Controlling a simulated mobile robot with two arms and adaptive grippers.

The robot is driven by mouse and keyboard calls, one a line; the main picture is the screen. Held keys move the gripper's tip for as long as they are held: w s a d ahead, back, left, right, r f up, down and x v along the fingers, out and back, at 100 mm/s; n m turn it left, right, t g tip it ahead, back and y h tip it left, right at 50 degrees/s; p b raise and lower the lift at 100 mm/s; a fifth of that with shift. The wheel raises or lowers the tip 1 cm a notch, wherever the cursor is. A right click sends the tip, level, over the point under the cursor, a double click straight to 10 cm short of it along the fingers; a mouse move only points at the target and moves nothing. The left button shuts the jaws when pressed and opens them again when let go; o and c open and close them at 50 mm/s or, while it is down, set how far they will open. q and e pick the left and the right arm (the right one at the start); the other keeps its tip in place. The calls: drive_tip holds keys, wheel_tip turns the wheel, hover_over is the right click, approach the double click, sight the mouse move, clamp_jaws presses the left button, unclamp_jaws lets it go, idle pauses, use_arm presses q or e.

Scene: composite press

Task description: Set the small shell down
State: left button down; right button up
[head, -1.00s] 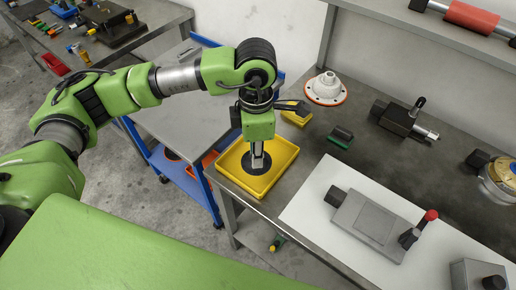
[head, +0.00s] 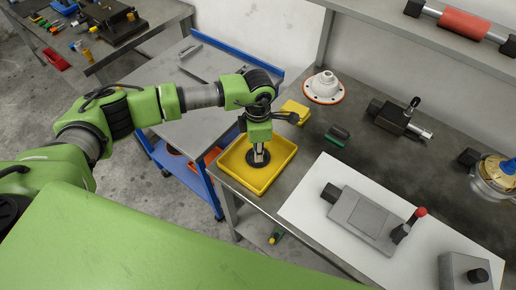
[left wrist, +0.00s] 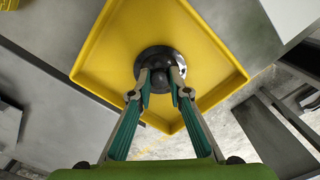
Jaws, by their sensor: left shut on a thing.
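The small shell (head: 257,162) is a dark round piece, seen in the head view inside the yellow tray (head: 228,176) at the bench's left end. My left gripper (head: 259,155) points down into the tray and is shut on the shell. In the left wrist view both fingers of my left gripper (left wrist: 160,80) close on the middle of the dark shell (left wrist: 153,55), with the yellow tray (left wrist: 110,42) below it. I cannot tell whether the shell touches the tray floor. My right gripper is not in view.
A white flanged part (head: 323,87) and a yellow block (head: 295,110) stand behind the tray. A grey fixture with a red knob (head: 372,218) lies on a white board to the right. A blue-framed cart (head: 190,92) stands left of the bench.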

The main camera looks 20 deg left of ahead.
use_arm(q)
drive_tip(key=shift+f, duration=0.15)
drive_tip(key=c, duration=1.9)
unclamp_jaws()
drive_tip(key=shift+r, duration=0.35)
wheel_tip(320, 180, up, 12)
drive_tip(key=b, duration=0.3)
drive_tip(key=shift+f, duration=0.15)
